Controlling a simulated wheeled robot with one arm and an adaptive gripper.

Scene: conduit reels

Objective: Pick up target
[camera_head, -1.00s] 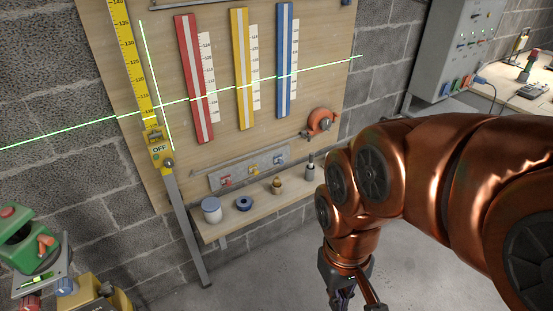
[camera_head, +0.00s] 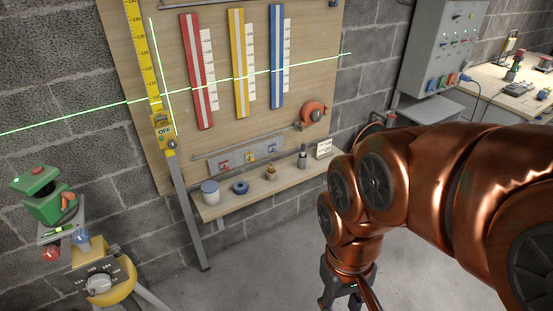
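Nothing in view is plainly labelled as the target. A small white card with dark print (camera_head: 324,148) stands at the right end of a wooden wall shelf (camera_head: 232,203); I cannot tell whether it is the target. My gripper (camera_head: 346,298) points down at the bottom edge, apart from the shelf. Its fingertips are cut off, so its opening is hidden.
A green and yellow levelling instrument (camera_head: 45,198) on a tripod stands at lower left. A yellow measuring staff (camera_head: 145,60) leans before the board. Red, yellow and blue strips hang above. A grey cabinet (camera_head: 440,50) and workbench (camera_head: 515,95) stand right. Grey floor shows below the shelf.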

